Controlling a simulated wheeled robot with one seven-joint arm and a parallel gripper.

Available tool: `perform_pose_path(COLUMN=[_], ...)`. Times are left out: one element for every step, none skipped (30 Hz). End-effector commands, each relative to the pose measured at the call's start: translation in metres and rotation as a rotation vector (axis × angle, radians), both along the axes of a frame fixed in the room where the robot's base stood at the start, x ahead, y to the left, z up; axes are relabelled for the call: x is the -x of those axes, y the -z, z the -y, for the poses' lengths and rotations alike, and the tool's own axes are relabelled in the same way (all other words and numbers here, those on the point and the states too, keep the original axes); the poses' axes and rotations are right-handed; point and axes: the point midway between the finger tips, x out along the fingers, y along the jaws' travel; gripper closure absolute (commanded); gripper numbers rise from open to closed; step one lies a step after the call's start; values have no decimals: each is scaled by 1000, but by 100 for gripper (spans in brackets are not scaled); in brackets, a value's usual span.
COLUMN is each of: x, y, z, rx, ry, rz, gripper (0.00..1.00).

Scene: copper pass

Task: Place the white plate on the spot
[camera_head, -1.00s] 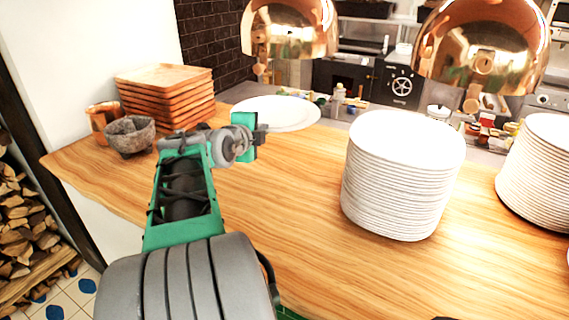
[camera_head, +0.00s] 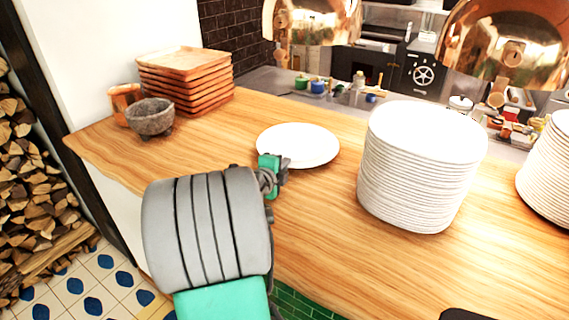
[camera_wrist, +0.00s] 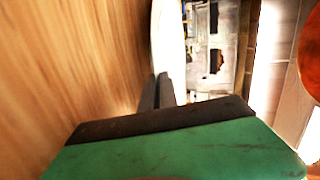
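The white plate (camera_head: 305,138) is over the wooden counter, left of a tall plate stack. My gripper (camera_head: 283,168) is at its near left rim. In the wrist view the two dark fingers (camera_wrist: 158,92) are close together at the edge of the plate (camera_wrist: 168,45), which shows nearly edge-on. The gripper looks shut on the rim. Whether the plate touches the counter or hangs just above it is hard to tell. I see no marked spot on the counter.
The tall white plate stack (camera_head: 420,175) stands right of the plate, with a second stack (camera_head: 548,165) at the right edge. Wooden trays (camera_head: 185,80), a stone bowl (camera_head: 150,117) and a copper mug (camera_head: 122,100) stand back left. Copper lamps (camera_head: 510,45) hang above. The front counter (camera_head: 330,225) is clear.

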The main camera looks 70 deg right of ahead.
Motion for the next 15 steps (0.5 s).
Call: perform_pose_path(x=[0, 0, 0, 0, 0, 0, 0, 0, 0, 0, 0, 0, 0, 0, 0], y=[-3, -3, -3, -2, -1, 1, 1, 0, 0, 0, 0, 0, 0, 0, 0], z=[1, 1, 1, 1, 1, 0, 0, 0, 0, 0, 0, 0, 0, 0, 0], rx=[7, 7, 6, 6, 7, 0, 0, 0, 0, 0, 0, 0, 0, 0, 0], ry=[0, 0, 1, 1, 0, 0, 0, 0, 0, 0, 0, 0, 0, 0, 0], rz=[3, 3, 3, 3, 3, 0, 0, 0, 0, 0, 1, 1, 1, 1, 1], gripper=[100, 100, 100, 100, 100, 94, 92, 89, 87, 87, 87, 87, 87, 87, 87])
